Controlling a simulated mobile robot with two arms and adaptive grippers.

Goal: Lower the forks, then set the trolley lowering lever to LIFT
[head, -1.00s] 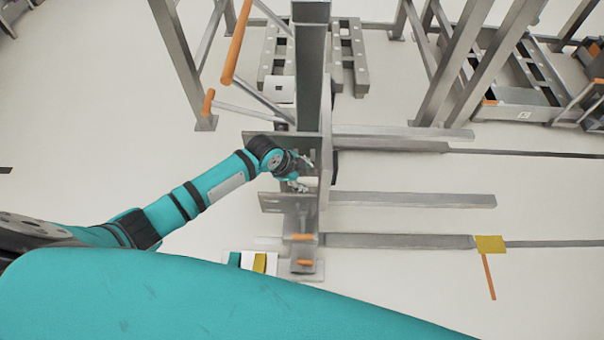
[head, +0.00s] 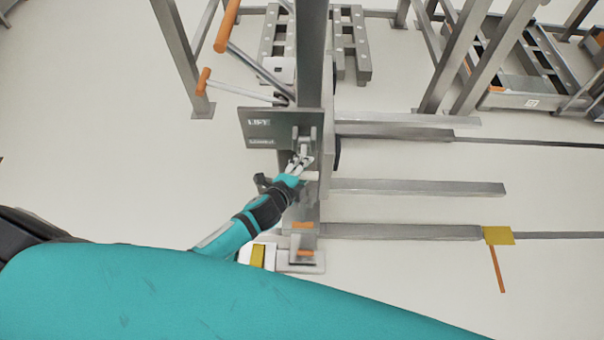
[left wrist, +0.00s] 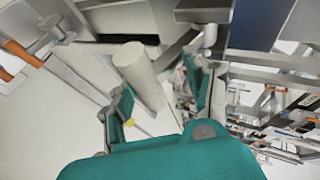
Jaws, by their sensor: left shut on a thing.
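The trolley's grey mast (head: 312,70) stands upright in the head view, with its forks (head: 420,187) reaching right, low near the floor. A dark plate on the mast, marked LIFT (head: 262,127), has a smaller line of text that I cannot read. The pale lowering lever (head: 302,145) sits at the plate's right side. My left gripper (head: 299,163) is shut on the lever, partly covering it. In the left wrist view the lever's pale round handle (left wrist: 138,68) lies between the fingers (left wrist: 160,100). My right gripper is not in view.
Orange-tipped handles (head: 227,25) stick out left of the mast. A yellow piece (head: 498,236) with an orange strip is at the lower fork's end. Metal frames (head: 460,60) stand behind at the right. Floor at the left is clear.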

